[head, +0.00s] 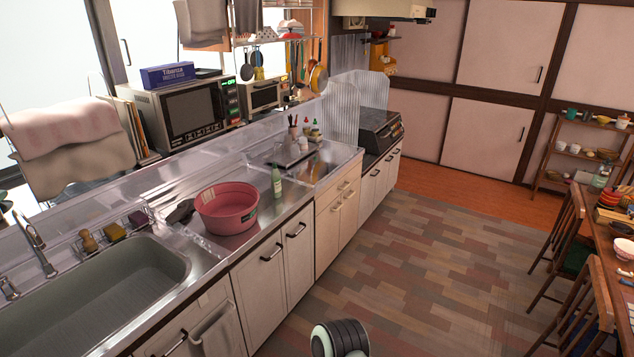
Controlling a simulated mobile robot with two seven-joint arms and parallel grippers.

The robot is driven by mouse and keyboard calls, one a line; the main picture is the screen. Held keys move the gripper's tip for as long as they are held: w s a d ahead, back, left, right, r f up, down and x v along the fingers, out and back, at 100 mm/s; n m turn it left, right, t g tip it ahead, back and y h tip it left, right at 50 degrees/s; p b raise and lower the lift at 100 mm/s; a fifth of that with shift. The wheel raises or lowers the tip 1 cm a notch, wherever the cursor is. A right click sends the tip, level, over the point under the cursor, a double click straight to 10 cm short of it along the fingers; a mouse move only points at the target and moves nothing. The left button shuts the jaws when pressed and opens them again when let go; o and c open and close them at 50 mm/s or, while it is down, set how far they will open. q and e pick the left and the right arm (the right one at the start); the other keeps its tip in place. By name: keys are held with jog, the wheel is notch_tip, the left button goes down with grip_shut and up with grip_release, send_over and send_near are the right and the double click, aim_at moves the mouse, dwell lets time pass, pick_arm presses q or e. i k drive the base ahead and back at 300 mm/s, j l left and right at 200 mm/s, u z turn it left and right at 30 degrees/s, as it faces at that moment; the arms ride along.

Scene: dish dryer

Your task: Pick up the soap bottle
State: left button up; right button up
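A small green bottle with a pale label (277,181), which looks like the soap bottle, stands upright on the steel counter (296,196). It is just right of a pink basin (228,207) and apart from any gripper. Neither of my grippers shows in the head view. A black and pale green rounded part at the bottom edge seems to be mine, but no fingers are visible on it.
The sink (95,290) is at the left, with a sponge rack (113,236) behind it. Several condiment bottles stand on a tray (293,152) farther back. A microwave (185,109) is on the shelf behind. Open floor (410,260) lies right of the counter; chairs and a table stand far right.

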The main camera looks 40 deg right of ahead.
aim_at(275, 177)
jog(key=z, duration=1.2)
jog(key=i+l+u, duration=0.25)
jog(key=i+l, duration=0.25)
jog(key=i+l+u, duration=0.25)
jog(key=i+l, duration=0.4)
jog(key=i+l+u, duration=0.2)
jog(key=i+l, duration=0.3)
jog(key=l, duration=0.2)
